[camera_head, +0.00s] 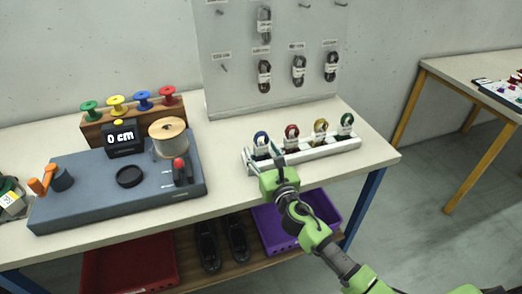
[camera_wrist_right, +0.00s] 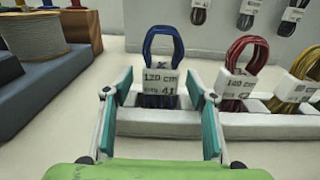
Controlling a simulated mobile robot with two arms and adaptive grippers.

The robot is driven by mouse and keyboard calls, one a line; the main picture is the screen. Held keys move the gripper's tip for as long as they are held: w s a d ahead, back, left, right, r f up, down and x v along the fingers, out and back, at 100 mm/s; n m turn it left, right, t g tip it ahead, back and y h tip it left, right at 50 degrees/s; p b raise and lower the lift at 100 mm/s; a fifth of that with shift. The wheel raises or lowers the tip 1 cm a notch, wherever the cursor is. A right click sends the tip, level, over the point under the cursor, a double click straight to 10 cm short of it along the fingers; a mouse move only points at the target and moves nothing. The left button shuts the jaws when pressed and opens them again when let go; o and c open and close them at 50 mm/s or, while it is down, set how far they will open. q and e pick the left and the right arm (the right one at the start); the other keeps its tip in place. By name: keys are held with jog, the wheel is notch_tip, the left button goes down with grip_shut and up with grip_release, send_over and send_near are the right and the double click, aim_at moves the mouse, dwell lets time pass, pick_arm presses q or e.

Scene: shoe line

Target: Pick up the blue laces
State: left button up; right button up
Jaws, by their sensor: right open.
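The blue laces (camera_head: 261,141) are a looped bundle with a white paper band, standing upright at the left end of a white rack (camera_head: 335,148) on the table. In the right wrist view the blue laces (camera_wrist_right: 163,45) are straight ahead, with a band reading "120 cm". My right gripper (camera_head: 268,163) is at the rack's left end, close to the laces. In the wrist view its open fingers (camera_wrist_right: 160,115) stand left and right of the band, with gaps visible on both sides. My left gripper is not in view.
Red laces (camera_head: 291,137), yellow laces (camera_head: 320,131) and green laces (camera_head: 346,124) stand in the same rack to the right. A grey measuring machine (camera_head: 100,205) with a spool (camera_head: 169,134) is on the left. A pegboard (camera_head: 285,85) with hanging laces stands behind.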

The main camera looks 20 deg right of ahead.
jog(key=shift+w+f, duration=0.1)
jog(key=shift+w, duration=0.4)
jog(key=c, duration=1.1)
jog(key=shift+o, duration=0.2)
